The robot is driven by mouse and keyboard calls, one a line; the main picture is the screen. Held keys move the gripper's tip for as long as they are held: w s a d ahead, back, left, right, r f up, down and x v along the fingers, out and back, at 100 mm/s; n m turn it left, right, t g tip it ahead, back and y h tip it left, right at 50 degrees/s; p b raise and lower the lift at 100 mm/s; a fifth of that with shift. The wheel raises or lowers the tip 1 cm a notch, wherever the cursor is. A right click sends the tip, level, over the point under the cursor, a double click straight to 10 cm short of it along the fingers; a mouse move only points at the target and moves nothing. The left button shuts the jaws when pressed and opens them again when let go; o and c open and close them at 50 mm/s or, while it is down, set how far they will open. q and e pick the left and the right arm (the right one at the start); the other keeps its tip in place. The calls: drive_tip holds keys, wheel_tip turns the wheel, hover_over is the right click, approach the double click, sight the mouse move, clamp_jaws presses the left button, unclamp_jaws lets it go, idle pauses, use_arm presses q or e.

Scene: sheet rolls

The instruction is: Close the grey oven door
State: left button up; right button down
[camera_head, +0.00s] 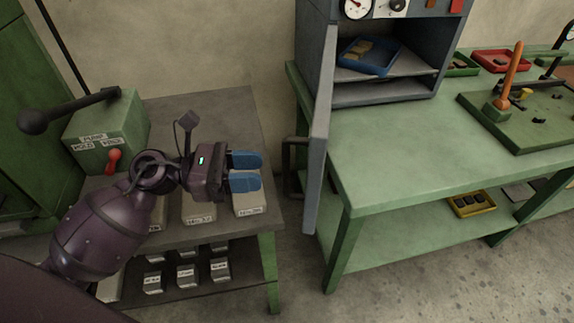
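The grey oven (421,70) stands on the green table at the upper middle, with its front open. Its grey door (319,140) is swung wide open and seen nearly edge-on, sticking out toward me past the table's front edge. A dark handle (290,166) is on the door's left side. Inside the oven a blue tray (368,56) with yellowish pieces rests on a shelf. My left gripper (246,172) is left of the door handle and apart from it, over the grey side table. Its two blue fingers are parted with nothing visible between them. My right gripper is not in view.
The grey side table (215,105) holds a green pump box (108,130) with a lever and several labelled blocks (250,203). The green table (400,150) has bare room right of the door. A green board with an orange lever (507,75) stands farther right.

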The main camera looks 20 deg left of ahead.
sight(286, 192)
use_arm(q)
drive_tip(key=x, duration=0.6)
drive_tip(key=shift+w+d, duration=0.15)
drive_tip(key=shift+d, duration=0.1)
drive_tip(key=shift+c, duration=0.2)
clamp_jaws()
